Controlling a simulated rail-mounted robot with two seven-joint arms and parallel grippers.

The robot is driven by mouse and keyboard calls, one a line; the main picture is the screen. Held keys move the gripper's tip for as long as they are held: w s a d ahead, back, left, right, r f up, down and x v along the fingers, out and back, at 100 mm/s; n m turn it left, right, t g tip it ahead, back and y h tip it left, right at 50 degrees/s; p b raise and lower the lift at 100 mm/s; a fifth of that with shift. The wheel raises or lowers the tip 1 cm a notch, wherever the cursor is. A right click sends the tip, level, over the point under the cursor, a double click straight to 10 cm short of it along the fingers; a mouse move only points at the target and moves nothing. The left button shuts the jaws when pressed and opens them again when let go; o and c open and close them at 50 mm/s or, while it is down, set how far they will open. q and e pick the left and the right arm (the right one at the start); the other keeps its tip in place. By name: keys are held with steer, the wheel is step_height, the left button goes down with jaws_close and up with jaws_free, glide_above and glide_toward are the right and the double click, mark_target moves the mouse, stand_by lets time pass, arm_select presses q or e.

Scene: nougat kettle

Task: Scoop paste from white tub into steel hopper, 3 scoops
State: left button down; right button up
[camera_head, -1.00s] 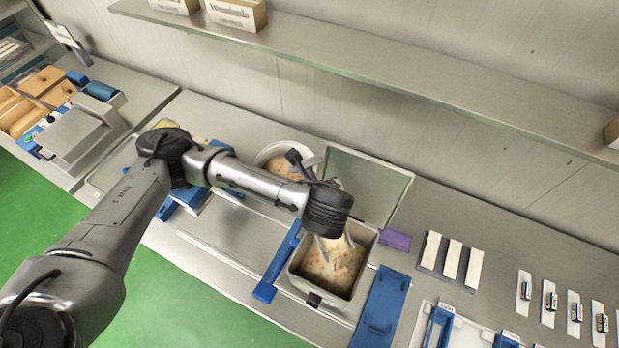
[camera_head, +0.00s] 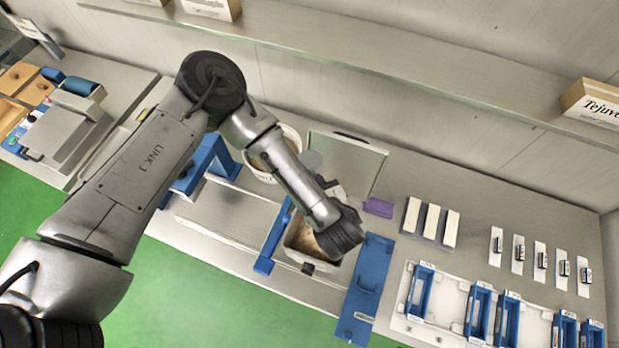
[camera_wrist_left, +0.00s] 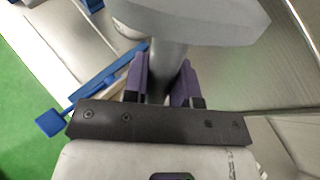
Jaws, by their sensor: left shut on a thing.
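The white tub (camera_head: 294,136) is round and stands behind my left forearm; the arm hides most of its inside. The steel hopper (camera_head: 285,250) is a rectangular box in front of it, with its lid (camera_head: 358,160) open behind. Pale paste shows inside the hopper, partly hidden by my wrist. My left gripper (camera_wrist_left: 165,82) is shut on the grey handle of a scoop (camera_wrist_left: 200,20), whose broad grey head shows at the top of the left wrist view. In the head view a grey rounded piece (camera_head: 312,160), probably the scoop head, shows beside the tub. My right gripper is not in view.
A blue bar (camera_head: 272,238) lies left of the hopper and a blue panel (camera_head: 366,290) right of it. A purple block (camera_head: 378,207) sits near the lid. White strips and blue holders (camera_head: 478,310) fill the right side. A shelf runs above.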

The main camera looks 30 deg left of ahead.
arm_select(q)
steer(key=d+y, duration=0.1)
steer(key=s+d+r+t, duration=0.1)
steer(key=shift+s+d+r+y, duration=0.1)
steer(key=shift+d+r+y, duration=0.2)
steer(key=shift+y, duration=0.1)
steer(key=s+d+r+m+t+y+b, duration=0.1)
steer(key=d+b, duration=0.4)
steer(key=b, duration=1.2)
steer(key=shift+s+d+r+t+y, duration=0.15)
steer(key=shift+s+r+t+y, duration=0.55)
steer(key=shift+s+t+y, duration=0.45)
steer(key=shift+w+y, duration=0.15)
steer(key=shift+y, duration=0.1)
steer(key=shift+r, duration=0.1)
step_height(320, 180, up, 5)
steer(key=n+g+h+p, duration=0.1)
steer(key=g+h+p, duration=0.2)
steer(key=h+p, duration=0.2)
steer(key=g+h+p, duration=0.3)
steer(key=h+p, duration=0.2)
steer(key=p, duration=0.1)
steer(key=n+g+h+p, duration=0.1)
steer(key=g+h+p, duration=0.3)
steer(key=h+p, duration=0.1)
steer(key=shift+n+h+p, duration=0.3)
steer(key=shift+p, duration=0.2)
